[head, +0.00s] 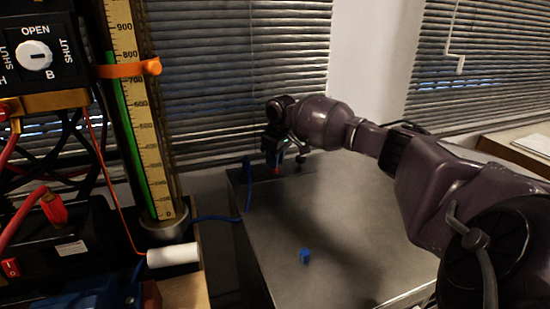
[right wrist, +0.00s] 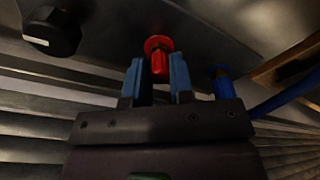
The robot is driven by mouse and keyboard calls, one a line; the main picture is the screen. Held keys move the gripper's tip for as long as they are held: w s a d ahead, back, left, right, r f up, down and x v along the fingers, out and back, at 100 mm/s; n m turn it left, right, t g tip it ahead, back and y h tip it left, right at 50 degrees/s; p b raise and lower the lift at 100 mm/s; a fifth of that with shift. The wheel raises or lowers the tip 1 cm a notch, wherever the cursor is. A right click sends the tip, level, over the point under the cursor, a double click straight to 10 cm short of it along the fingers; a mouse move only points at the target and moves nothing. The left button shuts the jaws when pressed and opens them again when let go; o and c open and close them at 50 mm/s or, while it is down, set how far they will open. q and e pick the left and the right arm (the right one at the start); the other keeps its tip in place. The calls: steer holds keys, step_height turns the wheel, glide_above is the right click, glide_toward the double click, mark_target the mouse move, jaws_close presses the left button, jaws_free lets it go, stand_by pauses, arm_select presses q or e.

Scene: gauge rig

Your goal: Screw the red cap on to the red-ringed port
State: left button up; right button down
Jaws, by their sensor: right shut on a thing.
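My right gripper (head: 276,158) reaches over the grey table (head: 325,215) near its far left corner. In the right wrist view its two blue fingers (right wrist: 159,85) are shut on the red cap (right wrist: 160,66). The red ring (right wrist: 157,44) of the port shows at the end of the cap, in line with it. The cap seems to meet the ring, but I cannot tell whether any thread has caught. In the head view only a small bit of red (head: 277,170) shows under the fingers. My left gripper is not in view.
A blue fitting (right wrist: 222,82) with a blue hose stands close beside the gripper. A black knob (right wrist: 51,31) is on its other side. A small blue cap (head: 305,256) lies on the table. A gauge tube (head: 140,110) and white cylinder (head: 173,257) are at left.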

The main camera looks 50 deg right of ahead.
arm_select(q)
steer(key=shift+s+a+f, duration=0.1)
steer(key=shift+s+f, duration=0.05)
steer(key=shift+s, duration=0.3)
arm_select(e)
steer(key=shift+f, duration=0.2)
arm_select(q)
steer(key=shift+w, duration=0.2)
arm_select(e)
steer(key=shift+f, duration=0.1)
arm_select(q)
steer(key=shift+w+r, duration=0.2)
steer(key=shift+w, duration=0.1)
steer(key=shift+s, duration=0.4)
arm_select(e)
steer(key=shift+f, duration=0.15)
